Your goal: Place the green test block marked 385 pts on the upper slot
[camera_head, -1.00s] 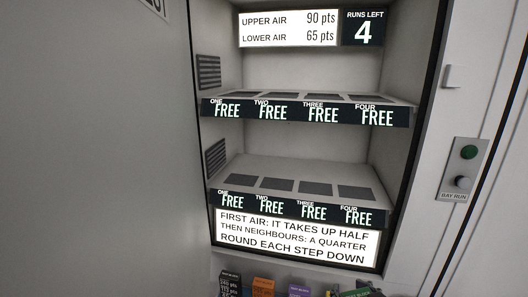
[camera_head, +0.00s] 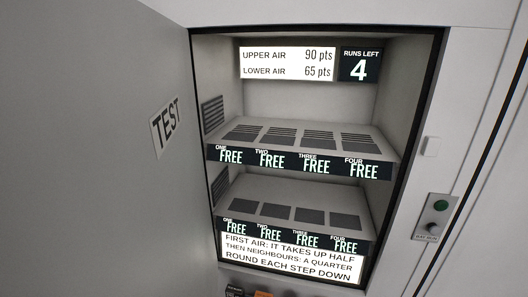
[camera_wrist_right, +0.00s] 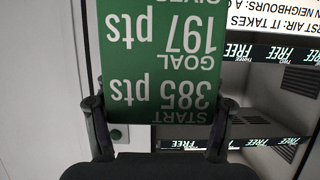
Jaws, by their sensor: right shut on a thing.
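A green block (camera_wrist_right: 158,60) fills the middle of the right wrist view. Its white print reads upside down there: "START 385 pts", "GOAL 197 pts". My right gripper (camera_wrist_right: 158,108) is shut on it, with a dark finger at each side. In the head view, the upper shelf (camera_head: 300,162) has four slots with dark vents, labelled ONE to FOUR, all reading FREE. The lower shelf (camera_head: 290,232) also has four slots reading FREE. Both shelves are empty. Neither gripper shows in the head view.
A top sign (camera_head: 287,64) reads upper air 90 pts, lower air 65 pts; a display (camera_head: 359,65) reads 4 runs left. A panel (camera_head: 435,220) with a green button is on the right. A grey door (camera_head: 90,150) marked TEST stands left. An orange block (camera_head: 263,294) shows at the bottom edge.

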